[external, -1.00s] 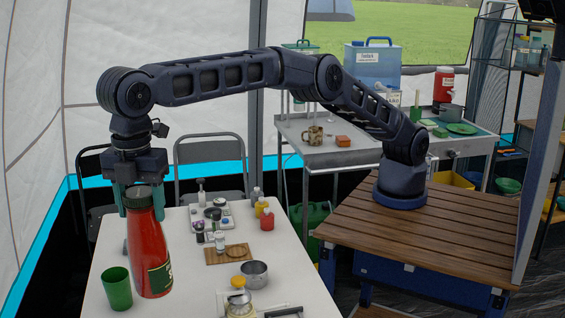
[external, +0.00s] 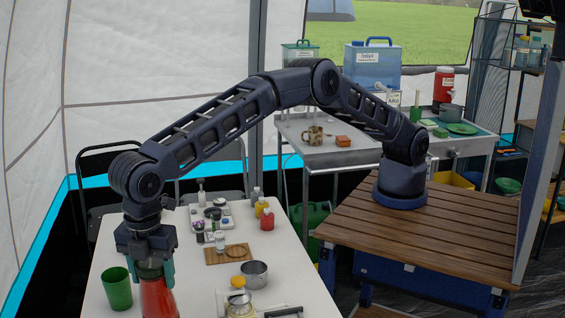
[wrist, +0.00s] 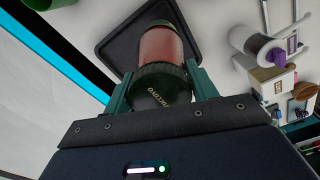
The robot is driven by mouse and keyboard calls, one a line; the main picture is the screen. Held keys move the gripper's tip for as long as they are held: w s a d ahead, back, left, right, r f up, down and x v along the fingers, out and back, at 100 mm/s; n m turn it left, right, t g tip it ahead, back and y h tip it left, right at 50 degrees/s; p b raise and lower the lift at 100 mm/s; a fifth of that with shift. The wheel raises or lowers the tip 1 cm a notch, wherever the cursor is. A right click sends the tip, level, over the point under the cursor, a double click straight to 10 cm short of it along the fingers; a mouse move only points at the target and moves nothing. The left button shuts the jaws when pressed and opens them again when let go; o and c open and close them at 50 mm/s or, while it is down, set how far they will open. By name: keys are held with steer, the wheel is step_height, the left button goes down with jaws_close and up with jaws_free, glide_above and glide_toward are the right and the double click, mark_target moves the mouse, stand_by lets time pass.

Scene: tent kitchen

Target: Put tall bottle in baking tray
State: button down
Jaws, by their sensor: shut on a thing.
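The tall bottle (external: 158,300) is red with a dark cap. My gripper (external: 152,268) is shut on its cap end, and the lower part is cut off by the bottom edge of the external view. In the wrist view my gripper (wrist: 160,85) has a finger on each side of the dark cap, and the red bottle body (wrist: 162,48) extends away from it. The dark baking tray (wrist: 113,50) shows behind and under the bottle in the wrist view. I cannot tell whether the bottle touches it. The tray is not visible in the external view.
A green cup (external: 117,288) stands left of the bottle on the white table (external: 190,275). To the right are a metal pot (external: 254,274), a wooden board (external: 228,254), a glass jar with a yellow lid (external: 239,298) and several small bottles. Folding chairs stand behind the table.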

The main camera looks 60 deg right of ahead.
steer(key=shift+f, duration=2.2)
steer(key=shift+c, duration=2.3)
jaws_free()
steer(key=shift+f, duration=0.1)
step_height(320, 180, up, 12)
steer(key=shift+r, duration=0.1)
